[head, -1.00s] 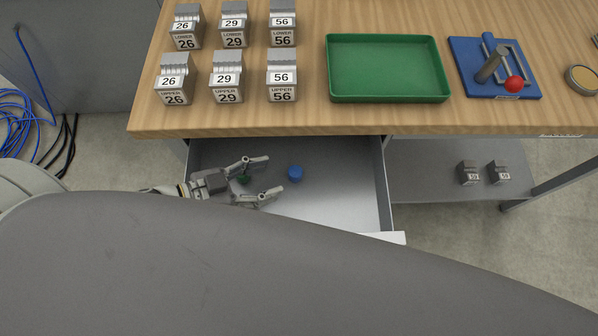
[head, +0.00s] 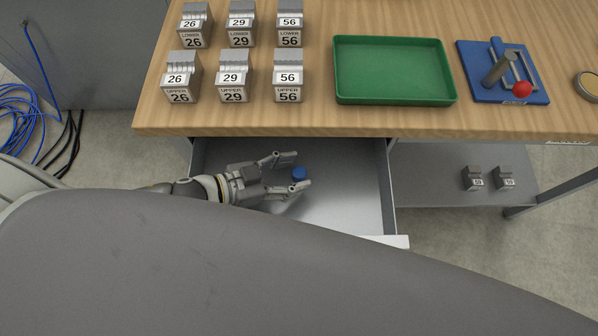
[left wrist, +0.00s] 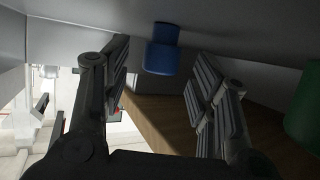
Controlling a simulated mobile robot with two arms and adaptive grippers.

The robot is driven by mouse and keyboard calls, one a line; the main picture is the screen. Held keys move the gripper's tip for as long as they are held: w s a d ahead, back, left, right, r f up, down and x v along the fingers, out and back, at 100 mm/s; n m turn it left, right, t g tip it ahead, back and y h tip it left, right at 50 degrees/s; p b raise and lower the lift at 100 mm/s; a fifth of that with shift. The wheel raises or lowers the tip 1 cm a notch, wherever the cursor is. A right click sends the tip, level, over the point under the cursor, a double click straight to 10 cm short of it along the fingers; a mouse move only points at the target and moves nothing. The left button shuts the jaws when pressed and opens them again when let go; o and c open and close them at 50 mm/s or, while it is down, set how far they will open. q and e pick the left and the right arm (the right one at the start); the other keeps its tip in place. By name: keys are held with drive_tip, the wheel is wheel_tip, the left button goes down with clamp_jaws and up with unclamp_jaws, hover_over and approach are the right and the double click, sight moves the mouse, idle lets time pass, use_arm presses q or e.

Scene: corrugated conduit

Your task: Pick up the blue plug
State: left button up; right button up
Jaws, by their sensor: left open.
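The blue plug (head: 299,174) lies on the floor of the open drawer (head: 345,200) below the table top. My left gripper (head: 294,171) is in the drawer with its fingers open, and the plug is at the fingertips, between them. In the left wrist view the blue plug (left wrist: 162,50) shows between the two open fingers (left wrist: 158,75), with gaps on both sides. A green object (left wrist: 304,108) shows at the right edge of that view; it is hidden in the head view. My right gripper is not in view.
The table's front edge (head: 300,131) overhangs the back of the drawer. A green tray (head: 392,101), several numbered metal blocks (head: 233,92) and a blue fixture with a red knob (head: 503,94) stand on the table. Two small blocks (head: 488,181) sit on the lower shelf.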

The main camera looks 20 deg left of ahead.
use_arm(q)
drive_tip(key=c, duration=1)
drive_tip(key=shift+o, duration=0.2)
wheel_tip(320, 180, up, 18)
drive_tip(key=p, duration=0.4)
